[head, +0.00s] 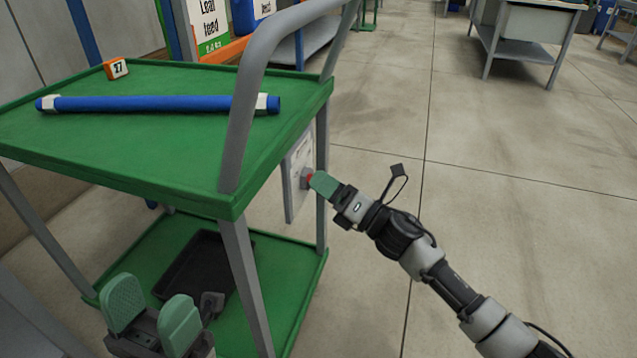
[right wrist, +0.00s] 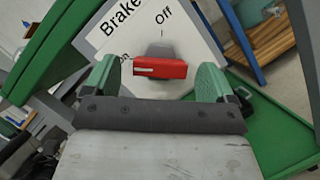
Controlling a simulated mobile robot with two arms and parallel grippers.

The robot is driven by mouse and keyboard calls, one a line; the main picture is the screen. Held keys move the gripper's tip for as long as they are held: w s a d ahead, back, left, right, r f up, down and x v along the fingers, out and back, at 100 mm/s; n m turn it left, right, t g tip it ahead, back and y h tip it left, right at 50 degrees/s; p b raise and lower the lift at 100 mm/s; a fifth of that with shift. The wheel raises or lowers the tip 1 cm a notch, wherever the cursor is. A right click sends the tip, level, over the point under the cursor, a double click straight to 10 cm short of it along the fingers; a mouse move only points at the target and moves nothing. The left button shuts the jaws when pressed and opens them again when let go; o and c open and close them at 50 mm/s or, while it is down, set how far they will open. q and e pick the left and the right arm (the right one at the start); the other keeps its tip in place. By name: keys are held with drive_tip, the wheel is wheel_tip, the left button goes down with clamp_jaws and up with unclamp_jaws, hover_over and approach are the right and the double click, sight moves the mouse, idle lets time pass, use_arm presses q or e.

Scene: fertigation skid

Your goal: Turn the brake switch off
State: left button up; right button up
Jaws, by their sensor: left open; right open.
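The brake switch is a red lever (right wrist: 160,69) on a white panel (right wrist: 184,32) labelled "Brake", with "Off" and "on" marks. In the right wrist view the lever lies across the picture, between the two green fingers of my right gripper (right wrist: 158,78), with gaps at both sides. In the head view the panel (head: 297,172) hangs on the side of the green cart, and my right gripper (head: 322,184) is at it, hiding most of the red lever (head: 309,177). My left gripper (head: 152,310) is open and empty, low at the front left.
The green cart (head: 150,165) has a top shelf holding a blue tube (head: 160,104) and a small orange block (head: 115,68). A black tray (head: 200,270) lies on its lower shelf. A grey handle (head: 262,70) rises at its end. The floor (head: 520,180) to the right is clear.

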drive_tip(key=shift+x, duration=1.15)
drive_tip(key=c, duration=0.9)
